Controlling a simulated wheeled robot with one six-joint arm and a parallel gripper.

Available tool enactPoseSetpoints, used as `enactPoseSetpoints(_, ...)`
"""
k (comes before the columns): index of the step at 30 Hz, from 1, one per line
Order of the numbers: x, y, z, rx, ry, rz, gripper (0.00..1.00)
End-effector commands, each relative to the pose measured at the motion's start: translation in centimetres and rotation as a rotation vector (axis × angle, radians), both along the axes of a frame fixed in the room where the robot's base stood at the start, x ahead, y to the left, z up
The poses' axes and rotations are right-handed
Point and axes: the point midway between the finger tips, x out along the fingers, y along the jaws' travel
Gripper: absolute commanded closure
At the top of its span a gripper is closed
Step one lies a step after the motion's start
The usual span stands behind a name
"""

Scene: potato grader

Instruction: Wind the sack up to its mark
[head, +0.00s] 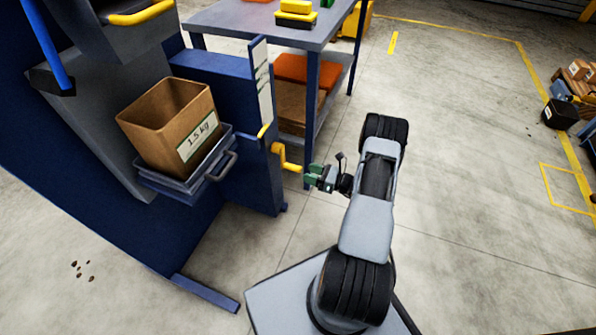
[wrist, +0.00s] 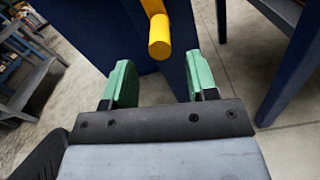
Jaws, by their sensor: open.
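The sack is a brown, open-topped container (head: 170,115) with a "1.5 kg" label, standing on a grey tray (head: 190,178) at the front of the blue machine. A yellow crank (head: 284,158) sticks out from the blue post to the right of the tray. A tall pale strip (head: 263,85) with dark marks stands above the crank; its markings are too small to read. My gripper (head: 313,176) is open and empty, just right of the crank handle. In the wrist view the crank's yellow handle end (wrist: 159,48) lies ahead of and between the green fingertips, apart from them.
A grey-topped blue table (head: 262,22) with yellow and green items stands behind the crank, with an orange item (head: 300,68) on its shelf. Boxes stand at the far right. The floor right of my arm is clear.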

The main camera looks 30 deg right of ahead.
Motion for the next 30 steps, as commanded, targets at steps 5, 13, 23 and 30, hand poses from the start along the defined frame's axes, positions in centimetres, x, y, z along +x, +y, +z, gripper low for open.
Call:
enactPoseSetpoints(5,2.1,2.0,-0.2,0.0,-0.001,0.003,0.47)
enactPoseSetpoints(13,3.9,3.5,-0.1,-0.001,0.0,0.001,0.47)
enactPoseSetpoints(23,4.2,3.8,0.0,-0.001,-0.001,0.0,0.47)
enactPoseSetpoints(30,4.1,3.8,0.0,-0.001,-0.001,0.0,0.65)
